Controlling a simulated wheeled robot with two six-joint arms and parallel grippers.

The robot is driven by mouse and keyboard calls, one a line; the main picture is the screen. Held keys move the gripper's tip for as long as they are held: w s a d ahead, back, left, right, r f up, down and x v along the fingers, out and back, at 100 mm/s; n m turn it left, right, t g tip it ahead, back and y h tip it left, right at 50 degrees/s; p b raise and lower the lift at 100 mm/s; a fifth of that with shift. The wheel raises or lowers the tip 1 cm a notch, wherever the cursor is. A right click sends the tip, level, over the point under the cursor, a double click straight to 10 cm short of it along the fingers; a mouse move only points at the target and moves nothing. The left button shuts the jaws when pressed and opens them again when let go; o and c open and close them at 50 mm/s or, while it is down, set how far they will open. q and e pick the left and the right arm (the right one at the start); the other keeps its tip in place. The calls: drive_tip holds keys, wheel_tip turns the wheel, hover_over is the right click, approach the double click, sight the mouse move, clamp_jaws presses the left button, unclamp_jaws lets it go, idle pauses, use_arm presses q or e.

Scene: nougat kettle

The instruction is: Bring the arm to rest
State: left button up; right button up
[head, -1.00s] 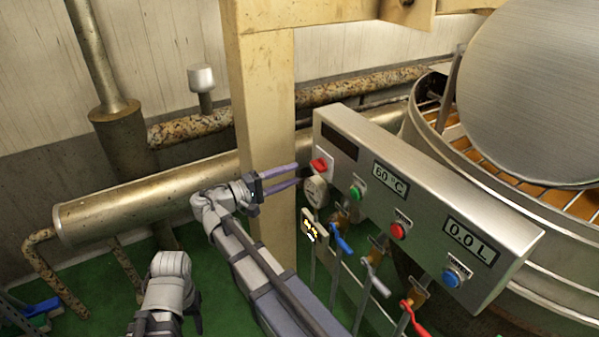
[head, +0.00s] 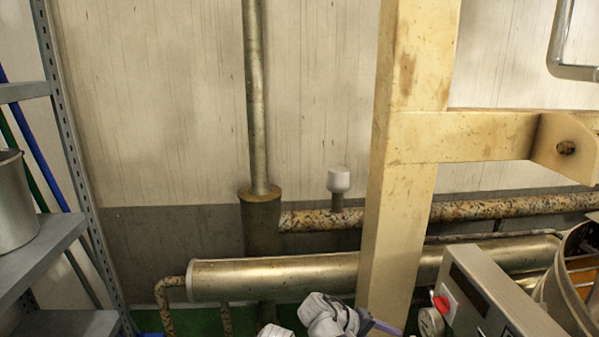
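In the head view only the top of my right arm shows at the bottom edge, a white-grey wrist. My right gripper (head: 384,326) is cut off by the frame: one purple finger shows in front of the cream post, pointing towards the control box (head: 485,290). The second finger is not visible, so its opening cannot be told. The finger is apart from the red switch (head: 440,303) on the box's left end. A small white piece of my other arm shows at the bottom edge; my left gripper is out of view.
A cream post (head: 405,150) with a crossbeam (head: 480,137) stands behind the gripper. A thick metal pipe (head: 275,277) runs along the wall. A grey shelf (head: 40,262) with a metal pot (head: 15,205) stands at the left. The kettle's rim (head: 572,270) shows at the right edge.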

use_arm(q)
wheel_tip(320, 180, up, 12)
drive_tip(key=p, duration=0.9)
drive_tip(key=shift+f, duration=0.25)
use_arm(e)
drive_tip(key=s+a+r+g+y, duration=0.1)
drive_tip(key=s+a+y, duration=0.3)
drive_tip(key=a, duration=0.4)
drive_tip(key=s+a+r+n+y, duration=0.1)
drive_tip(key=s+a+y, duration=0.4)
drive_tip(key=s+a, duration=0.2)
drive_tip(key=shift+a+r+g, duration=0.25)
drive_tip(key=shift+a+g, duration=0.15)
drive_tip(key=shift+a, duration=0.2)
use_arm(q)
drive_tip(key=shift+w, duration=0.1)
use_arm(e)
drive_tip(key=shift+w, duration=0.1)
